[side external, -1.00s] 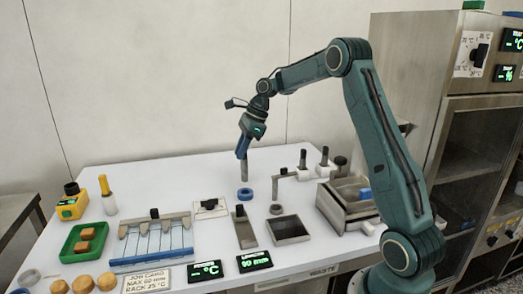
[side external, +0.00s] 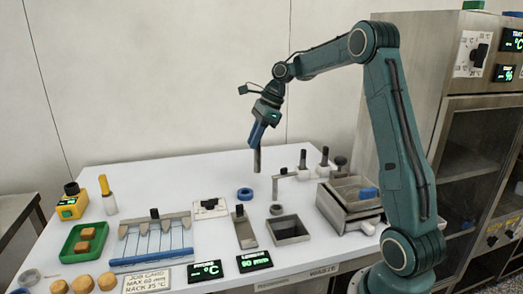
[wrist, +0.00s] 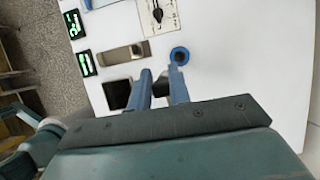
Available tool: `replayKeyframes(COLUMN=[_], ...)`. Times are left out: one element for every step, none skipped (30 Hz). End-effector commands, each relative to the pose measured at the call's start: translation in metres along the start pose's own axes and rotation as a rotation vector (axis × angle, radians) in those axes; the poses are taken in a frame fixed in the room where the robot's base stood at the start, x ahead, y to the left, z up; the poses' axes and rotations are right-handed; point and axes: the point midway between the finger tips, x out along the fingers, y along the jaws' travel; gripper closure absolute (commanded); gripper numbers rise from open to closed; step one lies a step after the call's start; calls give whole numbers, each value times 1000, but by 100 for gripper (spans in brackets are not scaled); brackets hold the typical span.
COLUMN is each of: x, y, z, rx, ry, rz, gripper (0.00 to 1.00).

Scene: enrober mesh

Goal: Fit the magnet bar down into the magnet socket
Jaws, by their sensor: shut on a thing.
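My gripper (side external: 257,141) is shut on the magnet bar (side external: 257,161), a slim grey-brown rod pointing down and slightly tilted. The bar hangs in the air above the table, its lower end apart from everything. In the wrist view my gripper (wrist: 161,82) shows two blue fingers, but I cannot clearly make out the bar between them. A blue ring (side external: 245,193) lies on the table below and left of the bar; it also shows in the wrist view (wrist: 180,55). A small grey ring (side external: 276,209) sits nearby. I cannot tell which ring is the magnet socket.
A bent post (side external: 276,186) and small knobbed white blocks (side external: 303,172) stand to the right. An open dark bin (side external: 289,229) and a metal plate (side external: 244,229) are in front. A steel box (side external: 346,211) is at right. The back left of the white table is free.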

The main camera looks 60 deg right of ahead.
Motion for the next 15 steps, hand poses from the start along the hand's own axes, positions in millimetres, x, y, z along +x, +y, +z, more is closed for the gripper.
replayKeyframes(x=[-12,-18,-24,-30,-34,-40,-44,-48,-52,-55,-58,-61,-63,-64,-66], y=[8,12,19,23,28,34,38,42,47,51,54,58,60,62,64], z=[-2,-3,-5,-6,-7,-8,-9,-10,-11,-12,-12,-13,-13,-14,-14], rx=[1,1,2,2,2,2,1,1,2,2,1,1,2,2,2], ry=[-1,-1,0,0,0,1,1,2,3,4,4,4,5,6,6], rz=[-6,-6,-6,-6,-6,-7,-7,-7,-7,-7,-6,-7,-7,-7,-7], gripper=[100,100,100,100,100,100,100,100,100,100,100,100,100,100,100])
